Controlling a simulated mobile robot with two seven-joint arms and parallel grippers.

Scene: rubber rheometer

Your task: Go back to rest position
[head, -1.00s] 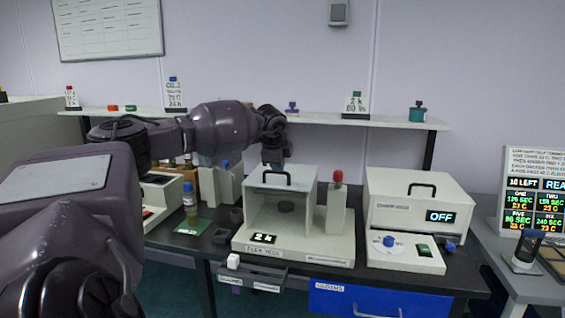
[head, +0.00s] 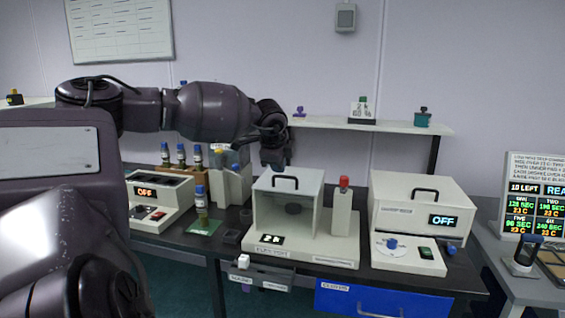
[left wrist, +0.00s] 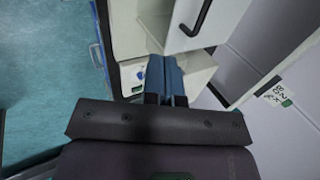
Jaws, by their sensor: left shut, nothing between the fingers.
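My left arm comes in from the left in the head view. Its gripper (head: 277,166) hangs above the top rear of the flex test machine (head: 255,240), apart from the black handle. In the left wrist view the two blue fingers (left wrist: 165,78) are together with nothing between them. Parts of machines lie beyond the fingers in that view. My right gripper does not show in any frame.
A white oven-like box (head: 415,200) reading OFF stands to the right, with a dial unit (head: 408,255) before it. A blue drawer (head: 365,300) is under the bench. Blue-capped bottles (head: 181,155) stand at the left. A shelf (head: 330,123) runs behind.

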